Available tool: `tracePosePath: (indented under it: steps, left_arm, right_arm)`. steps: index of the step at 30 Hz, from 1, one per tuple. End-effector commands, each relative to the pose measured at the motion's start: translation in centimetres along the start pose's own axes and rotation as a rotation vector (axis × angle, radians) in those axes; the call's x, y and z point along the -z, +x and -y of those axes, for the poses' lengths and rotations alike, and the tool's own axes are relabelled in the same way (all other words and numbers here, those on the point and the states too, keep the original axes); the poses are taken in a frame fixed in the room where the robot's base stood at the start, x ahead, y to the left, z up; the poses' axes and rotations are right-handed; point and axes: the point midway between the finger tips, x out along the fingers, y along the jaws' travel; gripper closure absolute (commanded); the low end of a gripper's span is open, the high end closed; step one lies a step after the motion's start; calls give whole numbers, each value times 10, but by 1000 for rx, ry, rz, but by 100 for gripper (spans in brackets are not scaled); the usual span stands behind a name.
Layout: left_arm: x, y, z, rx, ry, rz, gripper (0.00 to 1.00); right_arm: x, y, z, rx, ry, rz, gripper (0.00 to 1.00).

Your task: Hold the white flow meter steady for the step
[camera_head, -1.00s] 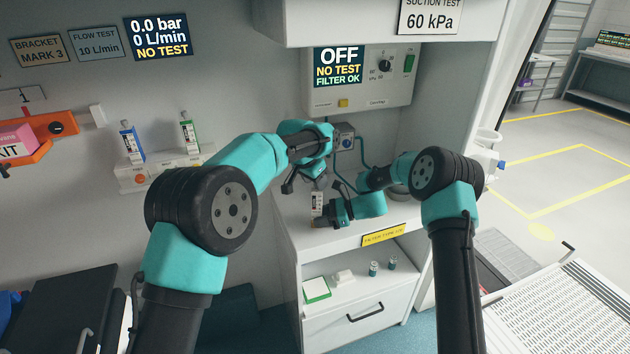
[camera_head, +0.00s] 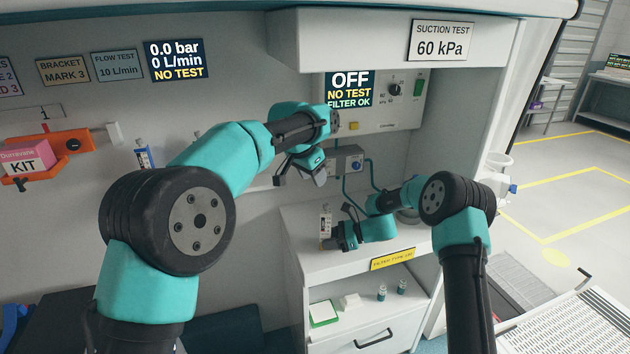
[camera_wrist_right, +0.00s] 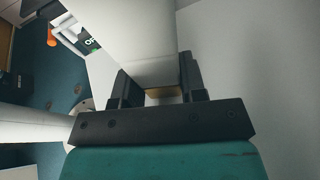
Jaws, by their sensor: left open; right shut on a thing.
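The white flow meter (camera_head: 325,222) stands roughly upright on the counter (camera_head: 300,245) below the OFF panel. My right gripper (camera_head: 330,237) is shut on its lower part, coming from the right. In the right wrist view the white body (camera_wrist_right: 133,40) rises between the two fingers (camera_wrist_right: 155,90). My left gripper (camera_head: 300,176) is open and empty, above and slightly left of the flow meter, apart from it. My left forearm crosses in front of the wall.
A suction panel (camera_head: 415,115) reads OFF, NO TEST, FILTER OK. A blue-marked meter (camera_head: 143,155) stands at the wall. Small bottles (camera_head: 382,291) lie on the shelf below.

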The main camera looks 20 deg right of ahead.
Motion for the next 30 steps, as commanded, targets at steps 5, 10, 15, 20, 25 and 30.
tracePosePath:
  steps: [5, 10, 15, 20, 25, 30]
  left_arm:
    - [0, 0, 0, 0, 0, 0, 55]
    - [0, 0, 0, 0, 0, 0, 55]
    - [0, 0, 0, 0, 0, 0, 55]
    - [0, 0, 0, 0, 0, 0, 55]
    - [0, 0, 0, 0, 0, 0, 55]
    - [0, 0, 0, 0, 0, -1, 55]
  right_arm:
    - [0, 0, 0, 0, 0, 0, 75]
    - [0, 0, 0, 0, 0, 0, 58]
    - [0, 0, 0, 0, 0, 0, 42]
    - [0, 0, 0, 0, 0, 0, 32]
    - [0, 0, 0, 0, 0, 0, 32]
    - [0, -7, 0, 1, 0, 0, 32]
